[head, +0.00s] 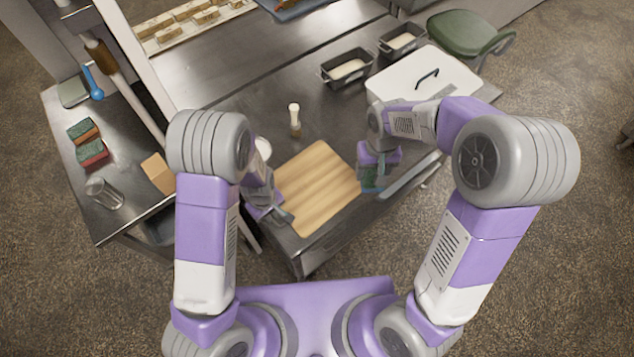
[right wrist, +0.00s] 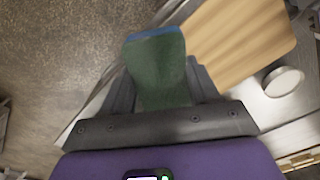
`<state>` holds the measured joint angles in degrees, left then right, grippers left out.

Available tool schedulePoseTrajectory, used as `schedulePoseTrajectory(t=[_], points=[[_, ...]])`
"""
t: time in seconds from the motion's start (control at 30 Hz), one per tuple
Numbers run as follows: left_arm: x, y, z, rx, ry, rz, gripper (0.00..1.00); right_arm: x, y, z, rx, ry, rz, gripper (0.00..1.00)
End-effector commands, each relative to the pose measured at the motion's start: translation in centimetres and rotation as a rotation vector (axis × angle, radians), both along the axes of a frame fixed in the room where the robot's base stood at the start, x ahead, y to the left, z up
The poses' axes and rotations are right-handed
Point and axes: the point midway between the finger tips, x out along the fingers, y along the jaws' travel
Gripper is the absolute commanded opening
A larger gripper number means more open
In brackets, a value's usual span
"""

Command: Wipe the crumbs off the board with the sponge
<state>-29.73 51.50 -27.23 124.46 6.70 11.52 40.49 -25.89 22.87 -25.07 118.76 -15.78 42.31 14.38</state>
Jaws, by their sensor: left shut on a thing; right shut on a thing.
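The wooden board (head: 318,187) lies on the steel counter between my two grippers. I can make out no crumbs on it at this size. My left gripper (head: 284,217) is at the board's left edge near the front corner, shut on that edge. My right gripper (head: 371,172) is at the board's right edge, shut on a green sponge with a blue side (head: 369,184). In the right wrist view the sponge (right wrist: 158,72) sits between both fingers, and the board (right wrist: 238,38) is beside it at the upper right. Whether the sponge touches the board is unclear.
A white-topped upright item (head: 294,118) stands behind the board. Two dark loaf tins (head: 346,70) and a white lidded box (head: 420,82) are farther back. A flat metal piece (head: 408,176) lies right of the board. The left side counter holds red-green sponges (head: 91,152) and a glass (head: 103,193).

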Motion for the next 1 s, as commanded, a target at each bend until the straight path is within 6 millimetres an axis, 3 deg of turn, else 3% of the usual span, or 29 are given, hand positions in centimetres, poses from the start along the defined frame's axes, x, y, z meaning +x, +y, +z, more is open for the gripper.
schedulePoseTrajectory(t=[0.17, 0.27, 0.5, 0.7, 0.83, 1.0], points=[[0.0, 0.0, 0.0, 0.000, 0.000, 0.000, 0.00, 0.8, 1.0, -0.3, -0.006, -0.001, 0.004, 0.31], [0.0, 0.0, 0.0, -0.001, -0.001, 0.000, 0.00, 2.2, 3.1, -0.9, -0.016, -0.004, 0.009, 0.31], [0.0, 0.0, 0.0, 0.000, -0.001, 0.000, 0.00, 5.6, 11.2, -3.8, -0.021, -0.008, 0.013, 0.31], [0.0, 0.0, 0.0, 0.000, 0.000, 0.001, 0.00, 6.5, 16.4, -5.9, -0.007, -0.001, 0.006, 0.31], [0.0, 0.0, 0.0, 0.000, 0.000, 0.001, 0.00, 6.6, 17.8, -6.6, -0.002, 0.001, 0.000, 0.31], [0.0, 0.0, 0.0, 0.000, 0.000, 0.000, 0.00, 6.6, 18.1, -7.6, 0.000, 0.002, 0.000, 0.31]])
